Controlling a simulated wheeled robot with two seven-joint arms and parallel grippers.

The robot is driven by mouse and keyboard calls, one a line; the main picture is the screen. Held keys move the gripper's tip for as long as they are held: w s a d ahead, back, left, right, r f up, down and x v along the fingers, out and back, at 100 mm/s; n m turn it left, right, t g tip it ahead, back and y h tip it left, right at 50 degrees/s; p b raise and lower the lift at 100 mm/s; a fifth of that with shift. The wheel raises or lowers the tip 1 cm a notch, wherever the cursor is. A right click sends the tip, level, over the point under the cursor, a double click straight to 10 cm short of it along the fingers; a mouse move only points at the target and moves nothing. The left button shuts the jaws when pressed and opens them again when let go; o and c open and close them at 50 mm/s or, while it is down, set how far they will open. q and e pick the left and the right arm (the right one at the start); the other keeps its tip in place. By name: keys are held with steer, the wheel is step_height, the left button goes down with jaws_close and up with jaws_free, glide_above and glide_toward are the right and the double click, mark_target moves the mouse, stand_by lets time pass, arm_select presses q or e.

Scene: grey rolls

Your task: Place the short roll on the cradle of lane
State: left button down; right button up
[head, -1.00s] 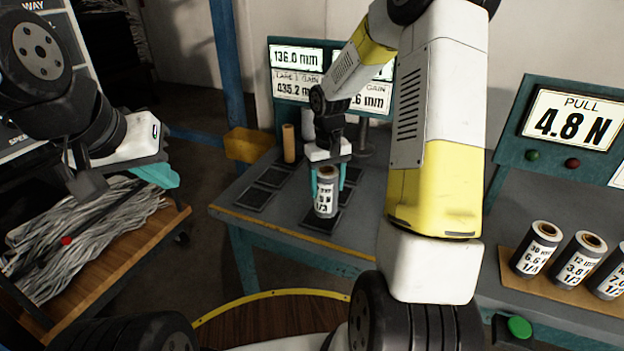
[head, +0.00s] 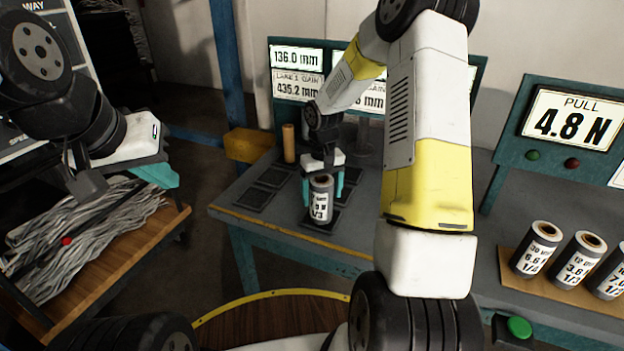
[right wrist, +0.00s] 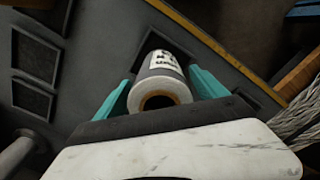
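A grey roll (head: 321,199) with a white label stands upright on a dark square pad (head: 318,228) at the front of the grey table. Its label ends in "/3"; the rest is hard to read. My right gripper (head: 322,188) is behind it, with its teal fingers spread on either side. In the right wrist view the roll (right wrist: 160,72) lies between the fingers (right wrist: 160,95), with slight gaps showing, so the gripper looks open. My left gripper (head: 155,174) is far left above the wooden cart; its finger gap is not clear.
Other dark pads (head: 254,198) lie left on the table. A tan tube (head: 289,143) and a yellow bin (head: 249,146) are behind. Lane displays (head: 297,87) stand at the back. Several grey rolls (head: 537,250) stand on a board at right, below the "PULL 4.8 N" display (head: 568,119).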

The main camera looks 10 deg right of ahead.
steer(key=shift+r, duration=0.15)
step_height(320, 180, up, 12)
steer(key=s+r+t, duration=0.3)
steer(key=s+r, duration=0.7)
steer(key=r, duration=0.1)
steer(key=s+a+r+t+y, duration=0.1)
steer(key=s, duration=0.6)
steer(key=s+a+r+m+t+y, duration=0.1)
steer(key=s+r+t, duration=0.1)
steer(key=s, duration=0.5)
steer(key=shift+s+r+m, duration=0.15)
steer(key=shift+r+m, duration=0.1)
steer(key=shift+m, duration=0.05)
steer(key=shift+a, duration=0.1)
